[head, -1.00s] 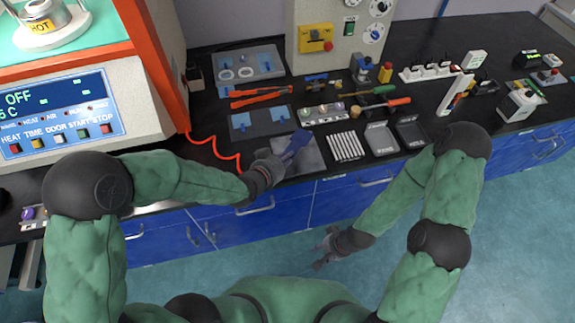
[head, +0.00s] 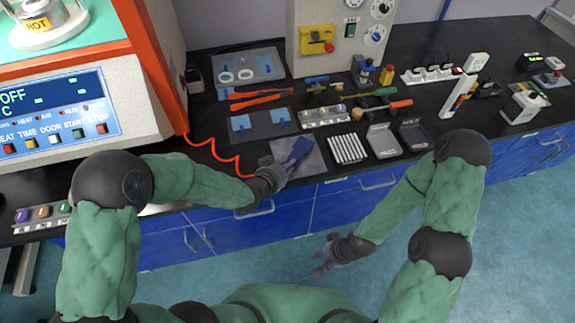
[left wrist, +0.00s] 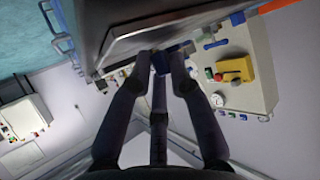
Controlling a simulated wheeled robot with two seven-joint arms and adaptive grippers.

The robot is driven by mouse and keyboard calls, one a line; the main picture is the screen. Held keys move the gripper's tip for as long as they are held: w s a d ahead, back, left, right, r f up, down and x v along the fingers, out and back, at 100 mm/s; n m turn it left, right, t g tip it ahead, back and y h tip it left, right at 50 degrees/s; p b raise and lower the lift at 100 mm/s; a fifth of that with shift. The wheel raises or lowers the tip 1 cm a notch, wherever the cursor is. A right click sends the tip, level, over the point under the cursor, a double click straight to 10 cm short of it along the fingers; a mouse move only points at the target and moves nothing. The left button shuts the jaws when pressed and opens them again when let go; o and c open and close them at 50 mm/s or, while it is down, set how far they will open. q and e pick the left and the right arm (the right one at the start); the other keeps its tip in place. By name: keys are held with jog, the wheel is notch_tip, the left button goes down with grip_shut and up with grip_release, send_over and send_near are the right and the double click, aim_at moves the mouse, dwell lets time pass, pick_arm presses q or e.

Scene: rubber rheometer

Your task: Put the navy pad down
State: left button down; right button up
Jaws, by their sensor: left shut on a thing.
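The navy pad (head: 299,149) is a small dark blue piece at the tip of my left gripper (head: 284,164), which is shut on it. In the head view the pad appears over a plain grey sheet (head: 314,160) near the bench's front edge. I cannot tell whether it touches the sheet. In the left wrist view the pad (left wrist: 159,63) shows as a dark blue patch between the fingers of my left gripper (left wrist: 160,74). My right gripper (head: 320,266) hangs empty in front of the blue drawers, its fingers apart.
A dark tray with lighter blue pieces (head: 262,133) lies behind the sheet. A row of pale rods (head: 347,149) and two shallow trays (head: 382,141) (head: 413,134) stand to its right. A red coiled cord (head: 213,149) runs left of it. The large press (head: 60,118) fills the left.

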pick_arm(q)
jog(key=shift+s+f+b, duration=0.1)
jog(key=shift+f+b, duration=0.3)
jog(key=shift+f, duration=0.05)
jog(key=c, duration=1.4)
grip_release()
jog(key=shift+f, duration=0.15)
